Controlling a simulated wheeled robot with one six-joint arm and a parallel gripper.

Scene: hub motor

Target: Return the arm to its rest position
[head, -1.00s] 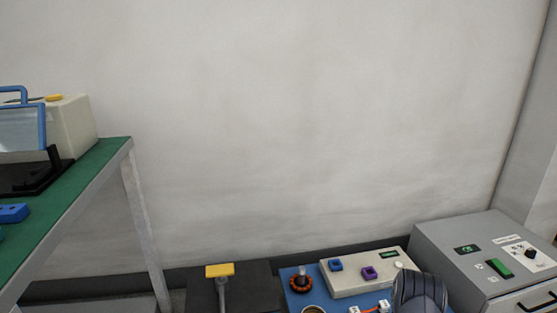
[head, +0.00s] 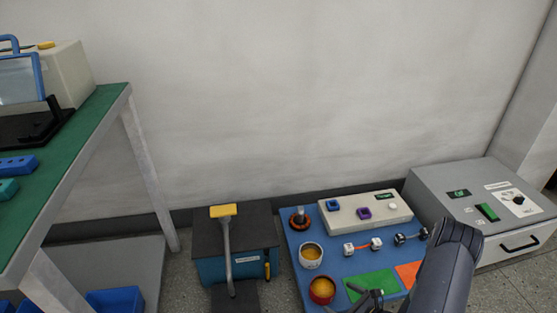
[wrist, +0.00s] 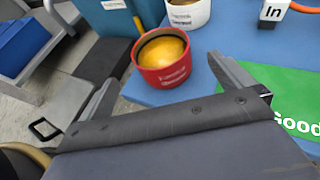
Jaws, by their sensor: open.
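My dark arm (head: 440,268) reaches in from the bottom right of the head view, over the front right of a blue work mat (head: 290,240). My gripper (head: 366,297) is at the bottom edge there, near a green pad (head: 374,284). In the wrist view my gripper (wrist: 163,68) has its two fingers spread wide, with nothing held. A red cup (wrist: 163,62) with yellow contents shows beyond the fingers. In the head view the red cup (head: 322,290) stands left of the gripper, apart from it.
A white cup (head: 311,255), a copper-wound ring (head: 299,219), a white panel (head: 365,211) and an orange pad (head: 408,273) are on the mat. A grey drawer box (head: 465,185) stands right. A black-topped box (head: 235,235) and a green-topped bench (head: 70,150) stand left.

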